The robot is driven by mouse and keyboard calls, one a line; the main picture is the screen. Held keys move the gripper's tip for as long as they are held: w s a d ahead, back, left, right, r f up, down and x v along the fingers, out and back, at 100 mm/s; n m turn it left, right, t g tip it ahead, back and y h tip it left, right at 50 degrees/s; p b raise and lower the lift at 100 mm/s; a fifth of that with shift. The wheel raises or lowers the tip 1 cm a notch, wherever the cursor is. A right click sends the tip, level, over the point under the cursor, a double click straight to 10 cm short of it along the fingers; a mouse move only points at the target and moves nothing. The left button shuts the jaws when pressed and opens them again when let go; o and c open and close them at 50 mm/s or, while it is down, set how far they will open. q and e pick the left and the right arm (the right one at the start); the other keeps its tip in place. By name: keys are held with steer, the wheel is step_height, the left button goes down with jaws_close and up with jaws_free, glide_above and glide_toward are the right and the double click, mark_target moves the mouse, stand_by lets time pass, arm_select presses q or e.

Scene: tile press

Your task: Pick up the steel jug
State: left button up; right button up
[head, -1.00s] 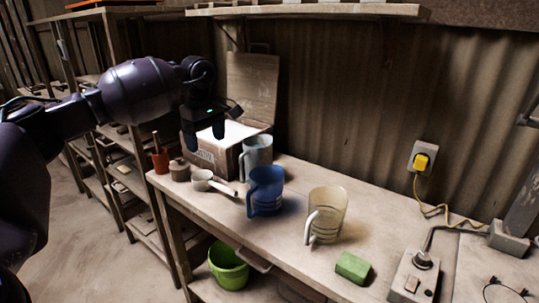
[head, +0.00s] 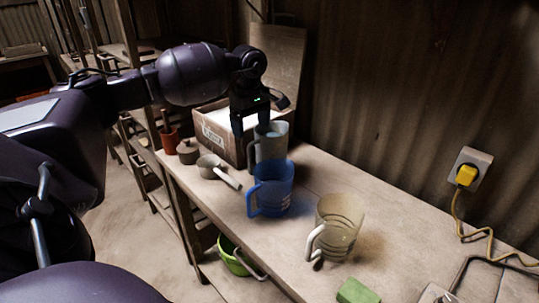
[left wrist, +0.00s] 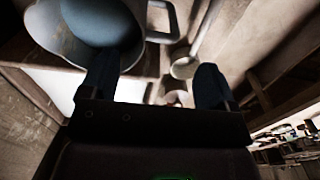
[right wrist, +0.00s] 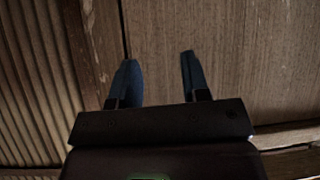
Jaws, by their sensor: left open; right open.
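The grey jug, which looks like the steel jug (head: 272,150), stands upright on the bench behind the blue jug (head: 271,192). Its handle points left, and the blue jug hides its lower front. In the left wrist view the grey jug (left wrist: 50,28) is at the top left, with a bluish inside and its handle to the right. My left gripper (head: 250,128) is open and points down at the jug's rim, one finger by the rim and one left of it. I cannot tell whether they touch. My right gripper (left wrist: 156,75) is not there; the right wrist view shows it open and empty (right wrist: 158,62).
A clear tan jug (head: 342,222) and a green block (head: 357,292) stand nearer on the bench. A white-handled scoop (head: 209,168), a small lidded pot (head: 188,152) and an open cardboard box (head: 217,135) are close to the left gripper. A yellow plug (head: 466,174) is on the wall.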

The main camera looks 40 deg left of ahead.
mark_target(254, 142)
arm_select(q)
steer(key=shift+d+f, duration=0.2)
steer(key=shift+f, duration=1.25)
steer(key=shift+d+f, duration=0.2)
steer(key=shift+f, duration=1.25)
steer(key=shift+r, duration=0.1)
steer(key=shift+c, duration=0.3)
steer(key=c, duration=1.2)
steer(key=shift+c, duration=0.6)
steer(key=shift+w+r, duration=0.1)
steer(key=shift+r, duration=0.1)
